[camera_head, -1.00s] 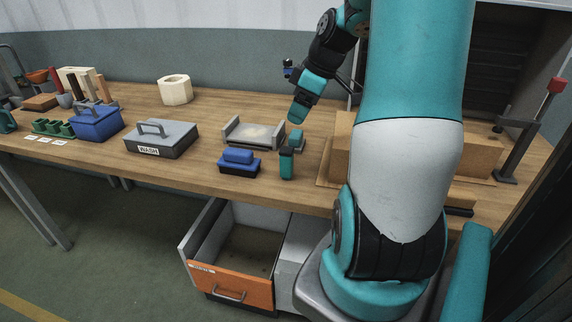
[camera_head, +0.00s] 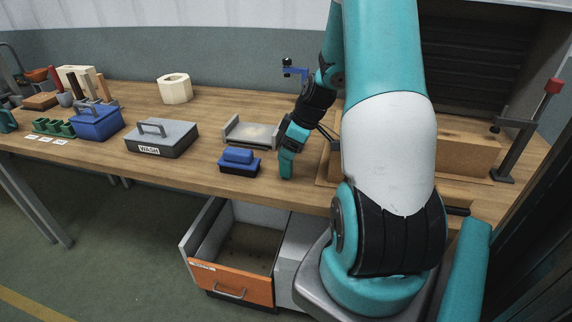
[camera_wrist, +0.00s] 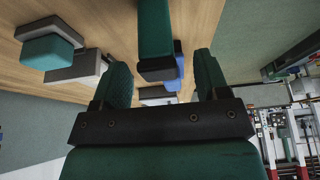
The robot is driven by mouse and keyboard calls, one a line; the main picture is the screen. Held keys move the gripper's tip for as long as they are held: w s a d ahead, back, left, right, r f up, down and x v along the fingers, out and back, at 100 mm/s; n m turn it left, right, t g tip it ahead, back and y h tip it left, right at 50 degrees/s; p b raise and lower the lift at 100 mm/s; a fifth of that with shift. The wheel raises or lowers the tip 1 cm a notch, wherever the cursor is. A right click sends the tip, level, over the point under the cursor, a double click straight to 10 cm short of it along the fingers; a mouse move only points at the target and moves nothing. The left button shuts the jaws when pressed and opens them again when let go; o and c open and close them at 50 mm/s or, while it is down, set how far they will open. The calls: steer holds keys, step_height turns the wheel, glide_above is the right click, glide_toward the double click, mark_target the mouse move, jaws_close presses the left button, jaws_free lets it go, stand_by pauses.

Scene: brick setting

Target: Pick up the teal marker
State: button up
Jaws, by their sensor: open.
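The teal marker (camera_head: 286,171) stands upright near the front edge of the workbench, to the right of a blue block on a dark base. In the wrist view the marker (camera_wrist: 154,28) shows a teal body and a black end, lying between my two fingers in the picture. My gripper (camera_head: 289,154) is open, right at the marker in the head view and partly covering its upper part. In the wrist view my gripper's (camera_wrist: 162,72) fingers are spread on either side of the marker's black end, with gaps visible. I cannot tell how deep the marker sits between them.
The blue block (camera_head: 238,160) stands close on the left. A grey tray (camera_head: 233,132) lies behind it. A teal block on a grey base shows in the wrist view (camera_wrist: 50,50). An open orange-fronted drawer (camera_head: 230,284) is below the bench.

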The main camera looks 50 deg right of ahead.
steer(key=shift+p+x, duration=0.3)
steer(key=shift+x, duration=1.65)
steer(key=shift+w+d, duration=0.1)
steer(key=c, duration=1)
steer(key=shift+r, duration=0.1)
step_height(320, 180, up, 20)
steer(key=shift+f+b, duration=0.1)
steer(key=shift+b, duration=0.4)
